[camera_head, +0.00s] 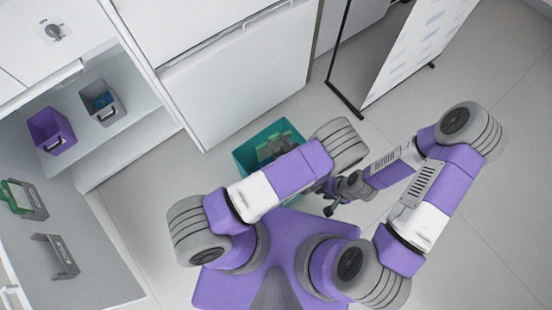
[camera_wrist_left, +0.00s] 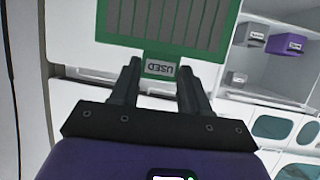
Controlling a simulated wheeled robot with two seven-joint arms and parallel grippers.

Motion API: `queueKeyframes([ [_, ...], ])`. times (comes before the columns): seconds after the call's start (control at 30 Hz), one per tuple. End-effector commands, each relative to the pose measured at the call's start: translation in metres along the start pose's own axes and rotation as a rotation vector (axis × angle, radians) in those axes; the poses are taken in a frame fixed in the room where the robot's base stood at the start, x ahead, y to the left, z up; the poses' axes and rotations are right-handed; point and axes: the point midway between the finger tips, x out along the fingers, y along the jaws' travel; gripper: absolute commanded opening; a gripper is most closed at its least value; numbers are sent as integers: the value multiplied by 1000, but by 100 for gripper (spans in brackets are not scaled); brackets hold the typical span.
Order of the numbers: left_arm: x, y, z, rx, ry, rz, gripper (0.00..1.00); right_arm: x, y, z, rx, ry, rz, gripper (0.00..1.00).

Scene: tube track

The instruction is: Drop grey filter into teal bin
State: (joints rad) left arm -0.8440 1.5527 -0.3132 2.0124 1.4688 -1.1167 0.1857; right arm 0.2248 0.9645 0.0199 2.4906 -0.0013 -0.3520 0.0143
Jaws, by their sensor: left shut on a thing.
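In the left wrist view my left gripper (camera_wrist_left: 160,76) is shut on the lower tab of the grey filter (camera_wrist_left: 168,22), a pleated grey panel in a green frame. The tab carries an upside-down "USED" label. The teal bin (camera_head: 244,157) stands on the floor in the head view, partly covered by my left arm. A grey and green shape (camera_head: 274,147) shows within its outline; I cannot tell if it is held above or lies inside. My left gripper is hidden in the head view. My right gripper (camera_head: 331,204) is low beside my left arm, its fingers unclear.
A purple bin (camera_head: 52,131) and a grey bin (camera_head: 102,101) stand on the shelf at left. The counter holds a green-framed item in a grey holder (camera_head: 27,201) and an empty grey holder (camera_head: 60,257). A standing panel (camera_head: 412,50) is at upper right. Floor at right is clear.

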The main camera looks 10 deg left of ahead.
Motion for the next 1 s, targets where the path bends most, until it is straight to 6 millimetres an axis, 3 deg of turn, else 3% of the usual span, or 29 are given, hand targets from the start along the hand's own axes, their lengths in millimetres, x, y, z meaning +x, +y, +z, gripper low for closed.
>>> queueKeyframes([
  [0.5,21,0,50,0,1,1,0,40,15,-2,0,0,0,25],
  [0.83,22,0,51,1,1,1,0,40,15,-2,0,0,0,25],
  [0.87,22,0,51,1,1,2,50,40,15,-2,0,0,0,25],
  [1.0,22,0,51,1,1,2,72,40,15,-2,0,0,0,25],
])
